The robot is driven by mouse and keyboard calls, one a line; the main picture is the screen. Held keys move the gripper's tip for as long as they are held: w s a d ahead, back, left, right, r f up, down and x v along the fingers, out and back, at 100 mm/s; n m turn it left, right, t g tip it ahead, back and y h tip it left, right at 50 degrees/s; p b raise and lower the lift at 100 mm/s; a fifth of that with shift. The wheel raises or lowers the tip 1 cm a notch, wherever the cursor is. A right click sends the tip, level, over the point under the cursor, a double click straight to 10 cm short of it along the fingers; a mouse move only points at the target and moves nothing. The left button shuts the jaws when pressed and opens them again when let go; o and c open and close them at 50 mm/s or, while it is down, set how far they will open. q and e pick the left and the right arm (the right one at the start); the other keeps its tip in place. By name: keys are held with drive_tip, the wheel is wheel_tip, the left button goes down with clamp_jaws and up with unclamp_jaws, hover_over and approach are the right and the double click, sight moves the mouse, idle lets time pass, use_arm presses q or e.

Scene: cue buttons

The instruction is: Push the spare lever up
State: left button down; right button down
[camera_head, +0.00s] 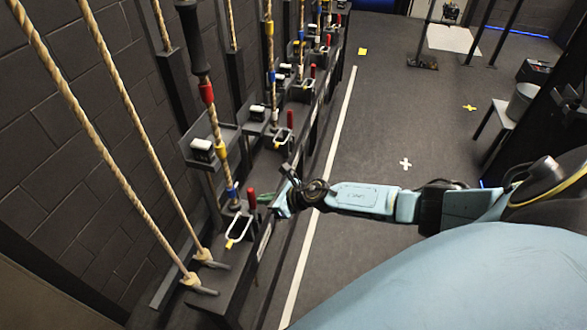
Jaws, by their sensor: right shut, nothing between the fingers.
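Several red-handled levers stand in a row along the rail on the left. The nearest red lever (252,198) stands upright beside a white loop (238,230). Another red lever (290,119) is farther along. No readable label shows which one is the spare lever. My right gripper (276,200) is shut and empty. It is just right of the nearest red lever, close to a small green part at the rail's edge. I cannot tell whether it touches either. My left gripper is not in view.
Ropes (139,130) run up from the rail (222,285) in front of a dark brick wall. The floor (375,130) right of the rail is open, with a white line (321,180) along it. A stool with a bucket (521,101) stands at the right.

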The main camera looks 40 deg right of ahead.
drive_tip(key=shift+w+a+r+p, duration=0.2)
drive_tip(key=shift+w+a+p, duration=0.1)
drive_tip(key=shift+w, duration=0.1)
drive_tip(key=shift+w+a+r, duration=0.1)
drive_tip(key=shift+w+r, duration=0.05)
idle(0.4)
drive_tip(key=p+v, duration=0.2)
drive_tip(key=v, duration=1.1)
drive_tip(key=shift+s+p, duration=0.3)
drive_tip(key=shift+p, duration=0.1)
